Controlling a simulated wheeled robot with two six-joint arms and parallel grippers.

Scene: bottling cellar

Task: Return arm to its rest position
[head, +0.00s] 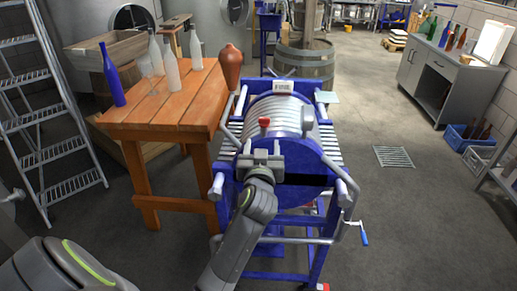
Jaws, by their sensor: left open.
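My left gripper (262,150) is open, its two fingers apart and nothing seen between them. It is in front of a blue-framed machine with a ribbed metal drum (284,112). A red knob (264,122) on the machine shows just beyond the fingertips. I cannot tell whether the gripper touches the machine. My left forearm covers part of the machine's lower front. My right gripper is not in view.
A wooden table (178,108) with a blue bottle (112,76) and several pale bottles stands left of the machine. A crank with a blue grip (364,238) sticks out at the machine's right. A stepladder (52,120) stands far left. Floor (430,220) is open at right.

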